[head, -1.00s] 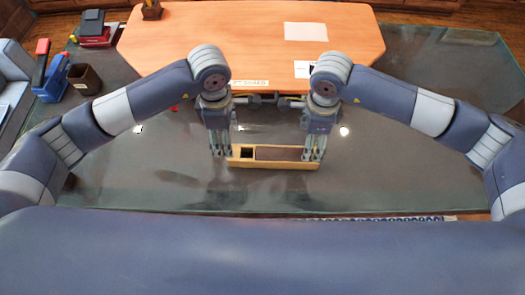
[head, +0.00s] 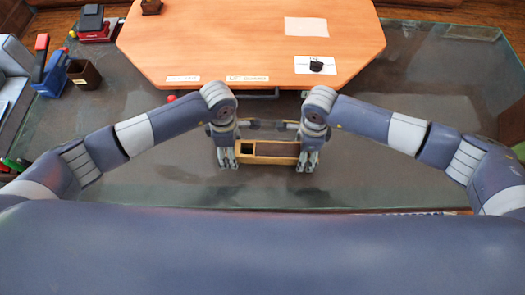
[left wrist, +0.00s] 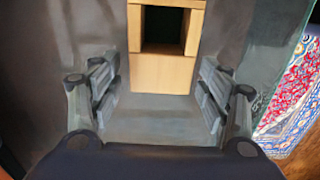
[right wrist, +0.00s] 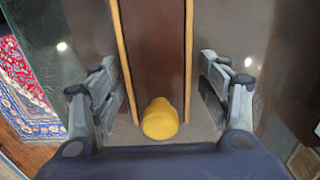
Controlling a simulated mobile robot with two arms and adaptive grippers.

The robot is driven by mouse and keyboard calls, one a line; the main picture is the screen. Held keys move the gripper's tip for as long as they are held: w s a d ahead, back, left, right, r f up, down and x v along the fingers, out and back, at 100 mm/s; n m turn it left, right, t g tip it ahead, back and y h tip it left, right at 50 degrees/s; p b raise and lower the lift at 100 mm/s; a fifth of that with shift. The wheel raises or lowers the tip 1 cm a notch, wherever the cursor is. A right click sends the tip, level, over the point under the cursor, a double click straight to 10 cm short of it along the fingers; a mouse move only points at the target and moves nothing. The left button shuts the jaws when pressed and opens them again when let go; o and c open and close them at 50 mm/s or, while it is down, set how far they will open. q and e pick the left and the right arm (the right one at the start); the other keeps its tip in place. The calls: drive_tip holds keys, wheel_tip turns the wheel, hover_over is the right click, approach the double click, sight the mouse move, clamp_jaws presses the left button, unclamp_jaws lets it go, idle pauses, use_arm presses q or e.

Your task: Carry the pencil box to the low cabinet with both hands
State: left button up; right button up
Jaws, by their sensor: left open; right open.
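The pencil box (head: 272,160) is a long wooden tray with a square dark compartment at its left end and a long brown part to the right. It appears to lie on the dark glass table. My left gripper (head: 227,160) is open at its left end; in the left wrist view the box end (left wrist: 163,73) shows between the spread fingers without visible contact. My right gripper (head: 308,160) is open at its right end. In the right wrist view a round yellow knob (right wrist: 160,119) on the box end shows between the spread fingers. I cannot make out the low cabinet.
The glass table (head: 400,170) has free room around the box. An orange wooden top (head: 250,40) with papers and labels stands behind. A brown cup (head: 84,74), a blue-and-red item (head: 46,75) and a red-black item (head: 95,24) are at the left.

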use_arm(q)
drive_tip(key=c, duration=1.3)
use_arm(e)
drive_tip(key=c, duration=1.3)
use_arm(q)
drive_tip(key=shift+r, duration=0.15)
drive_tip(key=shift+c, duration=0.2)
use_arm(e)
drive_tip(key=shift+r, duration=0.15)
drive_tip(key=shift+c, duration=0.2)
